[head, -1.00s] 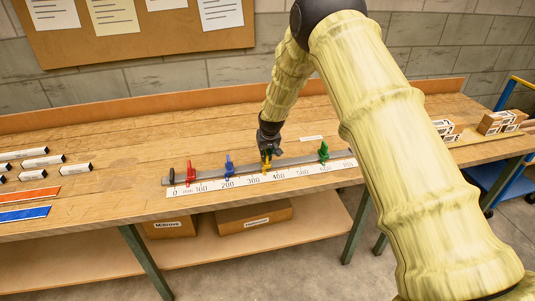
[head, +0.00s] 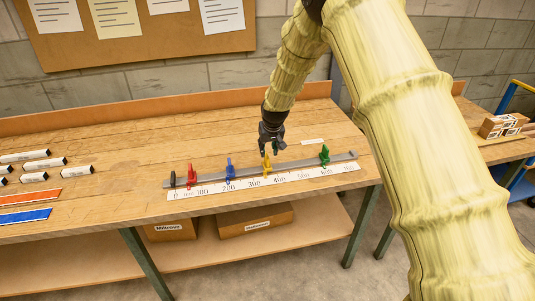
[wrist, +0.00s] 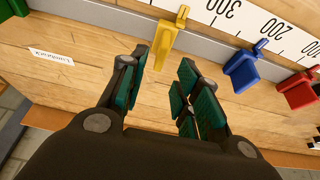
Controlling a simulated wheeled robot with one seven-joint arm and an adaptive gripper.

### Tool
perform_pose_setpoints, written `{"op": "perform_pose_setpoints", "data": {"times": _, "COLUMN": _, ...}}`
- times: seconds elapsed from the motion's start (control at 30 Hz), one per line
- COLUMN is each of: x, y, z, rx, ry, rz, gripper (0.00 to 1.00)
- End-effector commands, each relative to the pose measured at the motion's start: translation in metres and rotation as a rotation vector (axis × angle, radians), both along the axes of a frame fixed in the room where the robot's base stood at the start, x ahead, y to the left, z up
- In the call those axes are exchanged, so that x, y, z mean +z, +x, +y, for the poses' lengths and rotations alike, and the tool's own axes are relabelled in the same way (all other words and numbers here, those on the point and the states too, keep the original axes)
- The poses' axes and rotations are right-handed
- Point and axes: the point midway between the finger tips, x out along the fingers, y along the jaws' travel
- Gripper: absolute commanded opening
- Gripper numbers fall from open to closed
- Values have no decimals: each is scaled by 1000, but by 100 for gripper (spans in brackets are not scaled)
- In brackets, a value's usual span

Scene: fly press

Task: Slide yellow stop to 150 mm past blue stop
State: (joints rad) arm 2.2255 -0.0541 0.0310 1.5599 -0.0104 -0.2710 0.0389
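The yellow stop (head: 266,167) stands on the grey rail (head: 205,177), with its foot about midway between the 300 and 400 marks of the white scale (head: 317,173). The blue stop (head: 229,168) stands to its left, near the 200 mark. My gripper (head: 270,150) is just above and behind the yellow stop. In the wrist view its two fingers (wrist: 164,66) are apart with nothing between them. The yellow stop (wrist: 167,42) lies just beyond the fingertips, and the blue stop (wrist: 243,70) is off to the right.
A red stop (head: 191,175) stands left of the blue one, and a green stop (head: 324,154) stands right of the yellow one. A small paper label (head: 312,141) lies behind the rail. Several labelled bars and coloured strips lie at the bench's left. The bench behind the rail is mostly clear.

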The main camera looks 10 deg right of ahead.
Motion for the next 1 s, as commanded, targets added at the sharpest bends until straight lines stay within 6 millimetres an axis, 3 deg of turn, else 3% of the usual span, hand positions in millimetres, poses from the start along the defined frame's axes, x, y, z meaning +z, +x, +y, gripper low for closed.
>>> {"op": "perform_pose_setpoints", "data": {"times": 0.2, "x": 31, "y": -12, "z": -1, "rx": 0, "ry": 0, "rz": 0, "gripper": 32}}
{"op": "perform_pose_setpoints", "data": {"times": 0.4, "x": 46, "y": -20, "z": -1, "rx": 0, "ry": 0, "rz": 1, "gripper": 32}}
{"op": "perform_pose_setpoints", "data": {"times": 1.0, "x": 51, "y": -22, "z": -5, "rx": -5, "ry": 1, "rz": 1, "gripper": 32}}
